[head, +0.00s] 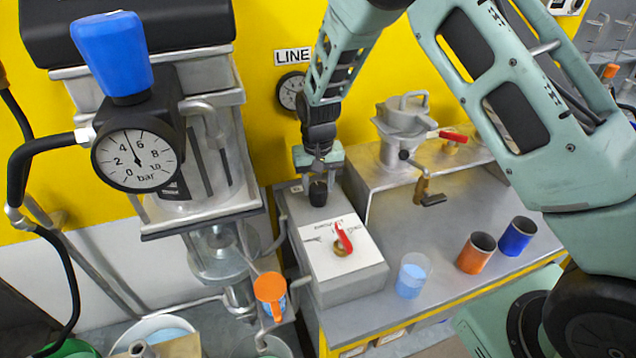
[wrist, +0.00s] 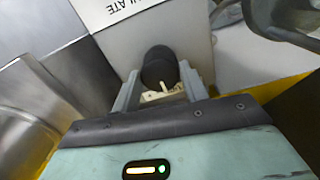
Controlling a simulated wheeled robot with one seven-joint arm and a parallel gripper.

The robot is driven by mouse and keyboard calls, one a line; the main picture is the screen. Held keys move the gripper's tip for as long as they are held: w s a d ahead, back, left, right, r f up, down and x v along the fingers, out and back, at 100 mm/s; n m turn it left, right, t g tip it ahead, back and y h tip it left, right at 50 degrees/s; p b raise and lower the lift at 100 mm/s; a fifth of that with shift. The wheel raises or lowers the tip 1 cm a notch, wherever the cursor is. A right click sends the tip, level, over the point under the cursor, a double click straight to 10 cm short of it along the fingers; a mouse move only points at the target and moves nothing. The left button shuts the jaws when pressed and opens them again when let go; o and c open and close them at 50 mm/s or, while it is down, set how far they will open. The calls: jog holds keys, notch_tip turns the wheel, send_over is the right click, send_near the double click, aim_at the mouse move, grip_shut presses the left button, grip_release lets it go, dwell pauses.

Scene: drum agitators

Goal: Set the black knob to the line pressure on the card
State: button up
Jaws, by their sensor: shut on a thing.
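The black knob (head: 318,193) sits on the far end of the grey box, below my gripper (head: 318,175). In the wrist view the knob (wrist: 158,66) is between the two fingers of my gripper (wrist: 160,88), which is shut on it. The knob's pointer or marks cannot be made out. A small round gauge (head: 291,91) hangs on the yellow wall under a "LINE" label (head: 292,57); its reading is too small to tell. A large bar gauge (head: 138,160) at the left has its needle between 4 and 6. I cannot make out a pressure card.
A blue knob (head: 112,52) tops the large gauge's regulator. The grey box (head: 350,285) carries a red lever (head: 344,238) on a white plate. Clear, orange and blue cups (head: 517,236) stand to its right. A metal pot with a red-handled valve (head: 452,136) stands behind.

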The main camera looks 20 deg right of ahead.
aim_at(318, 186)
jog(key=shift+w+r, duration=0.1)
dwell(0.3)
jog(key=o, duration=1)
notch_tip(318, 186, up, 17)
jog(key=b, duration=0.2)
jog(key=shift+r+b, duration=0.15)
jog(key=shift+b, duration=0.2)
jog(key=s+a+n+y, duration=0.15)
jog(key=s+a, duration=0.25)
jog(key=s, duration=0.5)
jog(key=s+a+n, duration=0.3)
jog(key=s+a, duration=0.1)
jog(key=s, duration=0.5)
jog(key=s+n, duration=0.1)
jog(key=s, duration=0.4)
jog(key=s+d+f+n, duration=0.1)
jog(key=s+n, duration=0.1)
jog(key=s, duration=0.3)
jog(key=s+f+n+h, duration=0.1)
jog(key=s, duration=0.4)
jog(key=shift+s+d+n, duration=0.35)
jog(key=shift+s, duration=0.05)
